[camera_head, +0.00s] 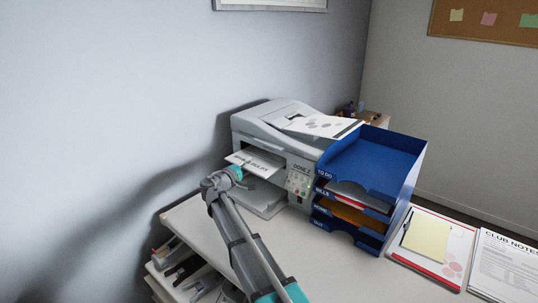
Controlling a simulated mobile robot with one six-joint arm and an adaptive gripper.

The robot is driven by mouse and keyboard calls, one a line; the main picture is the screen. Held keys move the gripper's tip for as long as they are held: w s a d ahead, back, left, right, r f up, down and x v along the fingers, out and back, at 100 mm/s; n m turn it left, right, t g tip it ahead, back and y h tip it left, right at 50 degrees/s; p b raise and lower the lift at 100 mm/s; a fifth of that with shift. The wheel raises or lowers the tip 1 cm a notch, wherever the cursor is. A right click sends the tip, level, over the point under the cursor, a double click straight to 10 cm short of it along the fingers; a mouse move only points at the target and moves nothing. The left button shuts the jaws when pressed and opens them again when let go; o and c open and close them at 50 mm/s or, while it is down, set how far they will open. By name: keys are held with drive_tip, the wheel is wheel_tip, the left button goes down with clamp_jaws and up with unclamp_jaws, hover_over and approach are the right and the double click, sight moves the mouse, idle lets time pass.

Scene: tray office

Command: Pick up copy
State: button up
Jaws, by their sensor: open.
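A printed white sheet, the copy (258,161), sticks out of the output slot of the grey-white printer (268,132). My gripper (238,170) is at the sheet's near left edge, with its teal part close to the paper. The fingertips are small and partly hidden, so I cannot tell whether they touch the sheet. The gripper is open. Another printed sheet (318,125) lies on top of the printer.
A blue tray stack (372,160) with labelled levels stands right of the printer. A clipboard (432,240) with a yellow pad and a "CLUB NOTES" sheet (508,262) lie at the right. The desk (335,270) in front of the trays is clear. Shelves with items (180,268) are at lower left.

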idle(0.4)
clamp_jaws()
drive_tip(key=shift+r, duration=0.15)
idle(0.4)
